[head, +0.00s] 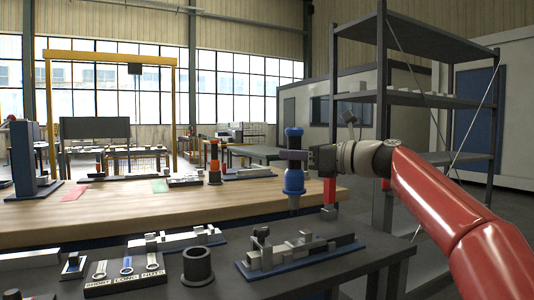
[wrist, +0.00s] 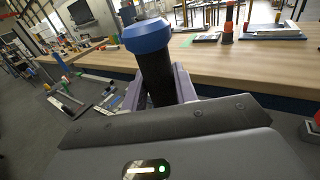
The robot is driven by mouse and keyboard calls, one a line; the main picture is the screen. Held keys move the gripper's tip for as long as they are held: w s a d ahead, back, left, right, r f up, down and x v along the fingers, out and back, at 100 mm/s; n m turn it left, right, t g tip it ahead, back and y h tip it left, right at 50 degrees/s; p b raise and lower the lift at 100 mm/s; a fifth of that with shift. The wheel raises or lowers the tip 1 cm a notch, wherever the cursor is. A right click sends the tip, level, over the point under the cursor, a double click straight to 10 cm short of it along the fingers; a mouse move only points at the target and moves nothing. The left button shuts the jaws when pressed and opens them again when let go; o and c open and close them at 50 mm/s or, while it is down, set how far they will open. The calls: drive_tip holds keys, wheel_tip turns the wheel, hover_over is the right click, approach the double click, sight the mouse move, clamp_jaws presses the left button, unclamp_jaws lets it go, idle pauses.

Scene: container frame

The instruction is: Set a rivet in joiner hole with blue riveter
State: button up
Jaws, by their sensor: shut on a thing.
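The blue riveter (head: 293,180) is upright, with a blue cap, a black middle and a thin grey nose pointing down. My gripper (head: 293,155) is shut around its black middle. In the wrist view the riveter's blue cap (wrist: 146,36) and black body (wrist: 157,80) stand between my gripper's fingers (wrist: 162,92). The riveter hangs above a grey metal fixture on a blue base (head: 258,272), which seems to carry the joiner. Its nose is apart from the fixture. The joiner hole and any rivet in the nose are too small to tell.
An empty black round holder (head: 197,265) stands left of the fixture. A labelled tray (head: 125,278) and another grey fixture (head: 180,240) are farther left. A wooden bench (head: 130,212) lies behind. A tall grey shelf rack (head: 383,90) stands at the right.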

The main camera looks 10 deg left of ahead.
sight(305, 191)
drive_tip(key=shift+w+a, duration=0.1)
drive_tip(key=shift+a, duration=0.05)
wheel_tip(305, 191, down, 5)
drive_tip(key=b, duration=0.5)
drive_tip(key=shift+f, duration=0.1)
drive_tip(key=shift+f+b, duration=0.6)
drive_tip(key=shift+f, duration=0.1)
drive_tip(key=shift+f+b, duration=0.3)
drive_tip(key=shift+f, duration=0.55)
idle(1.0)
wheel_tip(305, 191, up, 6)
drive_tip(key=p, duration=0.6)
drive_tip(key=shift+f, duration=0.2)
drive_tip(key=shift+r+p, duration=0.45)
drive_tip(key=shift+r, duration=0.6)
